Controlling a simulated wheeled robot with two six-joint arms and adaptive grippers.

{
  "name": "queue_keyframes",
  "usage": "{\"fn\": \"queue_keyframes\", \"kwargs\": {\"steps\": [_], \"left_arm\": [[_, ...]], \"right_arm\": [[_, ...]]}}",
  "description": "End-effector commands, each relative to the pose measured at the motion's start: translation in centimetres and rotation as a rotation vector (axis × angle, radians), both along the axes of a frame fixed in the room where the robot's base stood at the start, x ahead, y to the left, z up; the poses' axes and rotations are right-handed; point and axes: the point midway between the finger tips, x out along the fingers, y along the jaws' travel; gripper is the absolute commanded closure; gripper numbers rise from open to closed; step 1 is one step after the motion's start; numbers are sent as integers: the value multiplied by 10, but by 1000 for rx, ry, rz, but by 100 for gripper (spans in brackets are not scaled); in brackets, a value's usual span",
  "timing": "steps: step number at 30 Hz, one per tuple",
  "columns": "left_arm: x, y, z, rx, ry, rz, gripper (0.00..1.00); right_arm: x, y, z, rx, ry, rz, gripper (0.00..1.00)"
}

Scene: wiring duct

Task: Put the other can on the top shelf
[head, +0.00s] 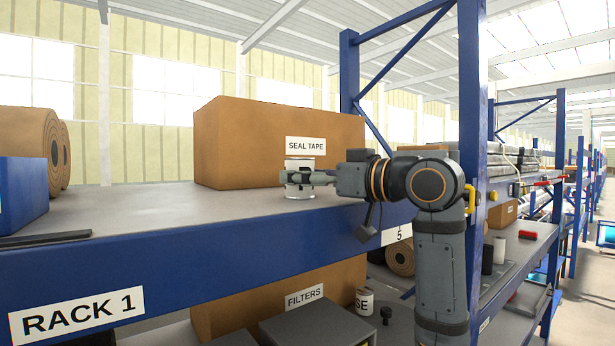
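A light-coloured can (300,193) is upright at the top shelf (150,205) of the rack, near its front edge and in front of the SEAL TAPE box. I cannot tell whether its base touches the shelf. My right gripper (303,178) comes in from the right, with a finger across the can's middle. The far finger is hidden, so I cannot tell if the grip is closed. My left gripper is out of view.
The SEAL TAPE box (255,145) stands behind the can. A blue bin (20,195), brown rolls (28,142) and a dark flat bar (45,240) are at the left. A FILTERS box (235,318) is below. The shelf's left-middle is clear; a blue upright (472,90) stands at the right.

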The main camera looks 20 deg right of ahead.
Motion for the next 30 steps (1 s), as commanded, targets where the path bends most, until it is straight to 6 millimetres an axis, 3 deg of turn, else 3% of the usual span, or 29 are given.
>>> {"fn": "queue_keyframes", "kwargs": {"steps": [9, 21, 30], "left_arm": [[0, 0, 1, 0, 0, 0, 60], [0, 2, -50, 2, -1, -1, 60], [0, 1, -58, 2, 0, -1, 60]], "right_arm": [[-2, -2, 4, 0, -1, -2, 26], [-77, -52, -1, -1, -4, -6, 26], [-101, -66, 3, 0, 0, 0, 26]]}}
